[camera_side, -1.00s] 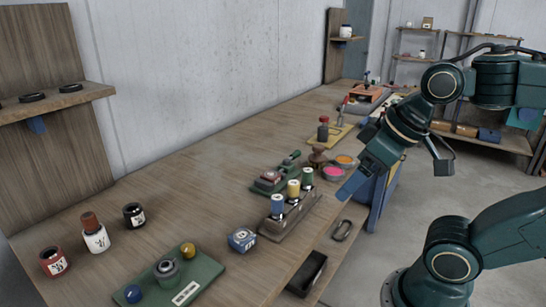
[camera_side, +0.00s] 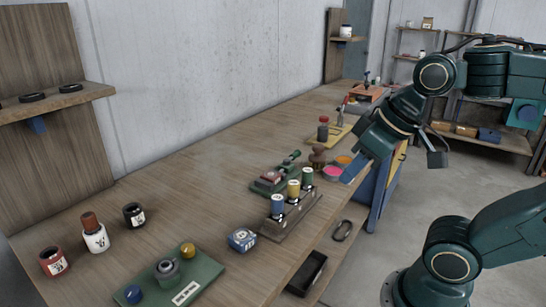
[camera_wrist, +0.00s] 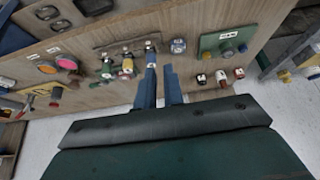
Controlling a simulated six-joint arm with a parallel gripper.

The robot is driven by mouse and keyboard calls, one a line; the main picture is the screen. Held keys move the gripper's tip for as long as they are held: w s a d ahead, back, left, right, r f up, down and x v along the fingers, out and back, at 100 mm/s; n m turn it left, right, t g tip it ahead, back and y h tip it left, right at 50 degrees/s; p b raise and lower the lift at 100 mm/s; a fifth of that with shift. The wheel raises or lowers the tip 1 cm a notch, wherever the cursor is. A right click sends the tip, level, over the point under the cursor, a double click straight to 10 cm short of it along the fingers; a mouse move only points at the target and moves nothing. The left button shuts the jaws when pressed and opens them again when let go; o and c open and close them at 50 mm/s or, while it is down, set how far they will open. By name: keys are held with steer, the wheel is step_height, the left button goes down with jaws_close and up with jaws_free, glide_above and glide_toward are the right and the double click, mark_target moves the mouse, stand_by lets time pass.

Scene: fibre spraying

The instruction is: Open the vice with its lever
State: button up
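My gripper (camera_side: 354,171) has blue fingers and hangs over the bench's right edge, near the pink and orange pots. In the wrist view my gripper (camera_wrist: 160,75) shows two blue fingers with a gap between them and nothing held. A yellow base (camera_side: 328,134) with an upright red-tipped lever (camera_side: 342,106) stands farther along the bench, apart from the gripper. This may be the vice; its jaws are too small to make out. The yellow base also shows at the left of the wrist view (camera_wrist: 40,93). A green fixture (camera_side: 277,178) with a reddish block lies closer.
A rack (camera_side: 288,222) holds several coloured spools near the bench's right edge. The bench's back middle (camera_side: 200,165) is clear.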

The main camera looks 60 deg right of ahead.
steer(key=shift+g, duration=0.3)
steer(key=w+d+r, duration=0.1)
steer(key=w, duration=0.3)
steer(key=w+d+r, duration=0.2)
steer(key=w, duration=0.2)
steer(key=w+d+r, duration=0.1)
steer(key=w+r, duration=0.1)
steer(key=w, duration=0.2)
steer(key=shift+w+d+r, duration=0.1)
steer(key=shift+w+d, duration=0.1)
steer(key=shift+w, duration=0.2)
jaws_close()
steer(key=g, duration=0.1)
glide_above(293, 157)
steer(key=w+d, duration=0.2)
steer(key=w, duration=0.1)
step_height(293, 157, down, 14)
steer(key=shift+d+f, duration=0.3)
steer(key=shift+d, duration=0.05)
steer(key=shift+f, duration=0.15)
steer(key=x, duration=1)
steer(key=shift+s, duration=0.25)
steer(key=shift+s+f, duration=0.15)
steer(key=shift+s, duration=0.7)
steer(key=shift+s+f, duration=0.1)
steer(key=shift+s, duration=0.75)
